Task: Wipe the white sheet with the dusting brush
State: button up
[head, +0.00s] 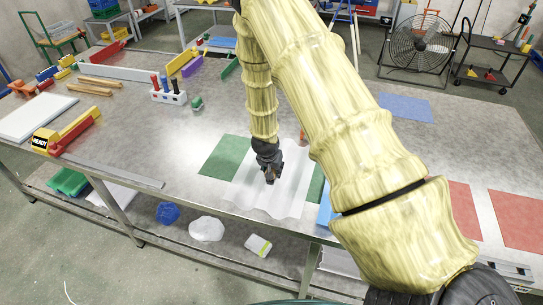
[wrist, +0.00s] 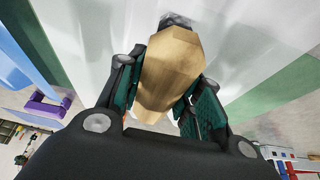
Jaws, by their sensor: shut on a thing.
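The white sheet (head: 245,192) is corrugated and lies across a green mat (head: 222,157) near the front edge of the table. In the wrist view the sheet (wrist: 100,35) fills much of the upper picture. My gripper (head: 270,177) is over the middle of the sheet, pointing down. In the wrist view my gripper (wrist: 165,90) is shut on the light wooden handle of the dusting brush (wrist: 172,72). A small dark grey end of the brush shows beyond the handle, against the sheet. I cannot tell whether it touches the sheet.
A blue item (head: 323,211) lies just right of the sheet, partly behind my arm. A holder with coloured handles (head: 168,97) and a small green object (head: 196,103) stand farther back left. A blue mat (head: 405,107) and red mats (head: 520,217) lie right. Bare table surrounds the green mat's left.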

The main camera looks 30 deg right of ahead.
jog(key=shift+s+d, duration=0.25)
jog(key=shift+d, duration=0.25)
jog(key=shift+s+d, duration=0.25)
jog(key=shift+s+a, duration=0.1)
jog(key=shift+s, duration=0.05)
jog(key=w+a, duration=0.2)
jog(key=w, duration=0.1)
jog(key=shift+a, duration=0.15)
jog(key=shift+w+a+r+p, duration=0.1)
jog(key=shift+r+p, duration=0.2)
jog(key=shift+p, duration=0.2)
jog(key=shift+w+a+r+p, duration=0.15)
jog(key=shift+r+p, duration=0.15)
jog(key=shift+r, duration=0.5)
jog(key=shift+s+d+r+p, duration=0.15)
jog(key=shift+r+p, duration=0.25)
jog(key=shift+r, duration=0.2)
jog(key=shift+s+d+r+p, duration=0.1)
jog(key=shift+r+p, duration=0.3)
jog(key=shift+r, duration=0.2)
notch_tip(320, 180, up, 4)
jog(key=shift+f+p, duration=0.2)
jog(key=shift+p, duration=1.05)
jog(key=shift+w+a+f, duration=0.1)
jog(key=shift+a, duration=0.05)
